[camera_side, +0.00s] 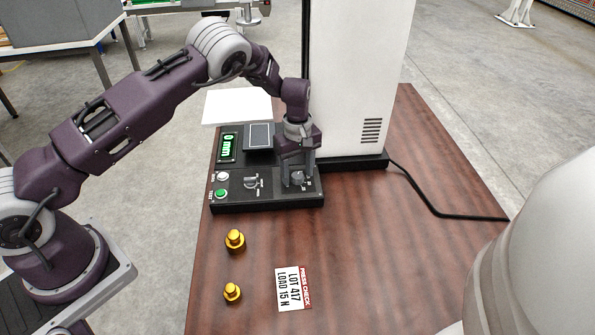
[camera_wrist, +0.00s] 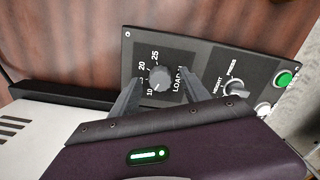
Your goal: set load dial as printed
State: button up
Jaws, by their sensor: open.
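The printed card (camera_side: 291,288) lies on the wooden table and reads PRESS CHECK, LOT 417, LOAD 15 N. The load dial (camera_wrist: 159,78) is a round grey knob on the black control panel (camera_wrist: 203,62), with 10, 20 and 25 legible around it. I cannot tell exactly where its pointer stands. My gripper (camera_wrist: 160,84) is open, with one finger on each side of the dial. In the side view my gripper (camera_side: 299,178) points down at the panel's right end, at the dial. I cannot tell whether the fingers touch it.
A second knob (camera_wrist: 236,87), labelled HEIGHT and PRESS, sits beside the dial. A green button (camera_side: 221,194) and a white button (camera_side: 222,176) are at the panel's left. A display (camera_side: 228,147) reads 0 mm. Two brass weights (camera_side: 235,241) stand in front. A white column (camera_side: 355,80) rises behind.

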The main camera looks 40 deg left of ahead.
grip_shut()
jog(key=shift+m, duration=0.4)
jog(key=m, duration=0.3)
jog(key=shift+m, duration=2.5)
grip_release()
jog(key=shift+r, duration=0.15)
